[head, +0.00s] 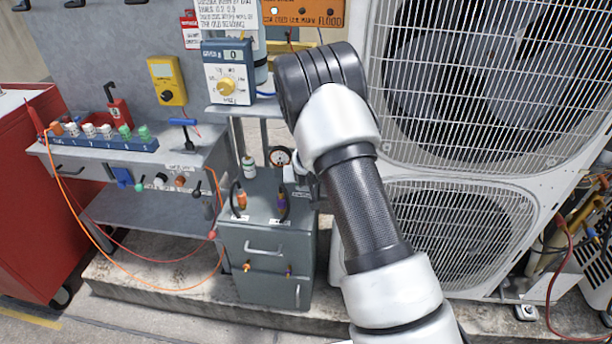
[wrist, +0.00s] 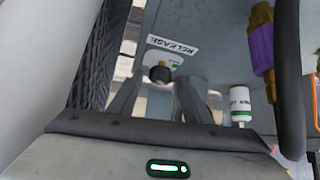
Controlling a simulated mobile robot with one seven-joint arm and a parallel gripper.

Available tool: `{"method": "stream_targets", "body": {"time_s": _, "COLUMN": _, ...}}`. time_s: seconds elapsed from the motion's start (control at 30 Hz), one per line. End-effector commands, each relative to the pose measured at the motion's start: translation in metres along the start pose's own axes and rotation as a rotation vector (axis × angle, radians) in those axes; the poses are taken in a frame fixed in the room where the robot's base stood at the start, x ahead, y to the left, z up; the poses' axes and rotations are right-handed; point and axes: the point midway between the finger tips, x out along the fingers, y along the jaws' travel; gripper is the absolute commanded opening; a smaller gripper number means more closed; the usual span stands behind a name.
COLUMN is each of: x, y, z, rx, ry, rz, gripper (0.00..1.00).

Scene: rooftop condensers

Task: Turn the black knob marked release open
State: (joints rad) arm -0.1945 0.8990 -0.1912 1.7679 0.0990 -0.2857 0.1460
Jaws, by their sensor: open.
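The black knob (wrist: 160,73) shows in the wrist view on a pale panel, with a small brass-coloured part at it. A white label reading RELEASE (wrist: 172,46) is just above it. My gripper (wrist: 158,85) is open, with its two grey fingers on either side of the knob in the picture. I cannot tell whether either finger touches the knob or how deep they reach. In the head view my arm covers the knob and most of the gripper.
A white bottle (wrist: 240,103) stands right of the fingers. A purple fitting (wrist: 262,48) with a dark hose is at upper right. The grey cabinet (head: 266,255) is below, the condenser (head: 450,185) to the right, and the workbench (head: 140,165) to the left.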

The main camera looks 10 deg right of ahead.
Motion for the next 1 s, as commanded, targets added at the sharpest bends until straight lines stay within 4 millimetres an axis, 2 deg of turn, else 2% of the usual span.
{"method": "stream_targets", "body": {"time_s": 0.17, "x": -0.030, "y": 0.000, "z": -0.002, "rx": 0.001, "ry": 0.000, "rz": -0.001, "gripper": 0.44}}
{"method": "stream_targets", "body": {"time_s": 0.6, "x": -0.135, "y": -0.001, "z": -0.003, "rx": 0.000, "ry": 0.002, "rz": -0.002, "gripper": 0.44}}
{"method": "stream_targets", "body": {"time_s": 0.8, "x": -0.162, "y": -0.001, "z": -0.001, "rx": -0.001, "ry": 0.001, "rz": -0.001, "gripper": 0.44}}
{"method": "stream_targets", "body": {"time_s": 1.0, "x": -0.170, "y": -0.001, "z": 0.000, "rx": -0.001, "ry": 0.000, "rz": -0.001, "gripper": 0.44}}
